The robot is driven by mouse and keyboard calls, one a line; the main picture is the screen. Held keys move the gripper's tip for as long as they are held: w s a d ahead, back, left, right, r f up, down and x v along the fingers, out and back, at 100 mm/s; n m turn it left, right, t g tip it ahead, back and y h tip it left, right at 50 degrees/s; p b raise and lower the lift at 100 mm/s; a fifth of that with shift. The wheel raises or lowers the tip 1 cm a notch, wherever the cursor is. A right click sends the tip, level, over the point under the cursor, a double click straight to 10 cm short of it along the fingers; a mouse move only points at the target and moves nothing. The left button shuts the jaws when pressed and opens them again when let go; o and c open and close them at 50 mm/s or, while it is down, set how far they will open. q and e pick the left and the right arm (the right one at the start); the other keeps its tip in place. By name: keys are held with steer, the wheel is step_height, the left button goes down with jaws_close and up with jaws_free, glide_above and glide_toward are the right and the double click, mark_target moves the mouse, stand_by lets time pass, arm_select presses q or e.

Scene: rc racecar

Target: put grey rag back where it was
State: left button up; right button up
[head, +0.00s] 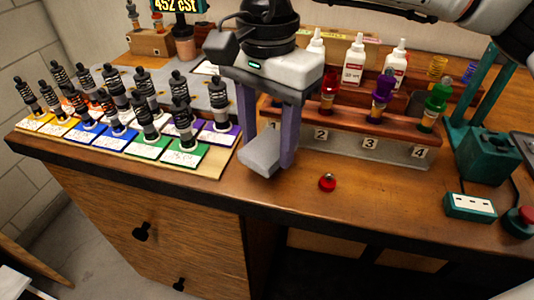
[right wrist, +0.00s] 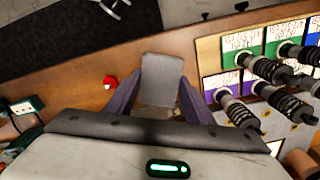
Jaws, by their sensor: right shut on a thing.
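The grey rag (head: 262,152) is a small, flat, folded-looking piece held between the fingertips of my right gripper (head: 272,150). It hangs at a tilt near the front of the wooden bench (head: 222,186). I cannot tell whether its lower edge touches the bench top. In the right wrist view the rag (right wrist: 163,79) sits between the two purple fingers of the right gripper (right wrist: 155,95), with the bench's front edge beyond it. The right gripper is shut on the rag. My left gripper is not in view.
A board (head: 214,166) of shock absorbers on coloured cards lies left. A numbered wooden rack (head: 340,137) with coloured tools stands right, white bottles (head: 354,60) behind. A red knob (head: 327,182) lies on clear bench in front. A teal press (head: 487,155) is far right.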

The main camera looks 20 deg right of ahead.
mark_target(267, 146)
steer(key=shift+f, duration=1.95)
steer(key=o, duration=1)
steer(key=shift+r, duration=0.1)
step_height(267, 146, up, 12)
steer(key=shift+r+p, duration=0.1)
steer(key=shift+p, duration=0.3)
